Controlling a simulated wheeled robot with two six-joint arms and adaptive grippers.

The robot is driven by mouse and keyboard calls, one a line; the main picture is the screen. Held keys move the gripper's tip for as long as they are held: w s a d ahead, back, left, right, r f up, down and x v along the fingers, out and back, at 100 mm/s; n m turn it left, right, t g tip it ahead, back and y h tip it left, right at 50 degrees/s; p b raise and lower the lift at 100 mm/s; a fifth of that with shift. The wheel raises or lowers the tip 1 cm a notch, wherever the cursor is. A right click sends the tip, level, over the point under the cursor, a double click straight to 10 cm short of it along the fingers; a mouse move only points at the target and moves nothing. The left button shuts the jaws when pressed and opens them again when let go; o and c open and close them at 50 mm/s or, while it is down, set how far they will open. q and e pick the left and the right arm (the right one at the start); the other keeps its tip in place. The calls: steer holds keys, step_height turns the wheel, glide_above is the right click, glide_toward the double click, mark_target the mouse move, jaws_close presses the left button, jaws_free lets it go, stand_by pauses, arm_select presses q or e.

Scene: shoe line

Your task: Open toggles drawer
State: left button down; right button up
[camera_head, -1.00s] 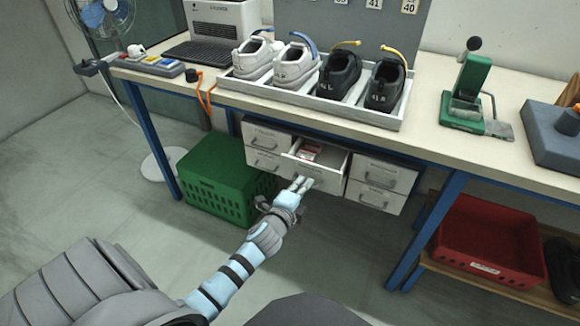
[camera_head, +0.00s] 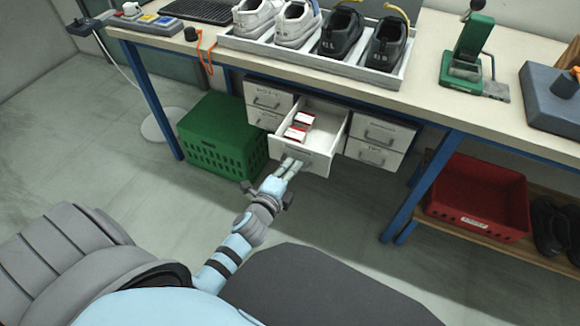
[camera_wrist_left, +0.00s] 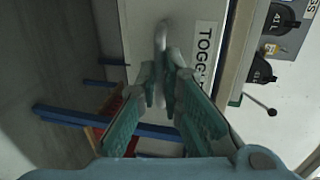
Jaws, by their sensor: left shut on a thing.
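The toggles drawer (camera_head: 318,166) is a white drawer under the workbench, pulled out toward me. Small red and white boxes (camera_head: 298,128) lie inside it. In the left wrist view its front (camera_wrist_left: 190,22) carries a label reading "TOGG", the rest cut off. My left gripper (camera_head: 291,165) is at the drawer front, shut on the drawer's handle. The handle (camera_wrist_left: 161,38) shows between the fingers in the left wrist view. My right gripper is not in view.
Other closed drawers (camera_head: 372,155) flank the open one. A green crate (camera_head: 215,150) stands on the floor to the left, a red bin (camera_head: 478,205) on a low shelf to the right. Shoes stand in a tray (camera_head: 310,58) on the bench (camera_head: 425,75). Floor before the drawer is clear.

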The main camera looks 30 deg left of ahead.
arm_select(q)
steer(key=c, duration=1.7)
jaws_free()
steer(key=v, duration=1.2)
steer(key=shift+r, duration=0.1)
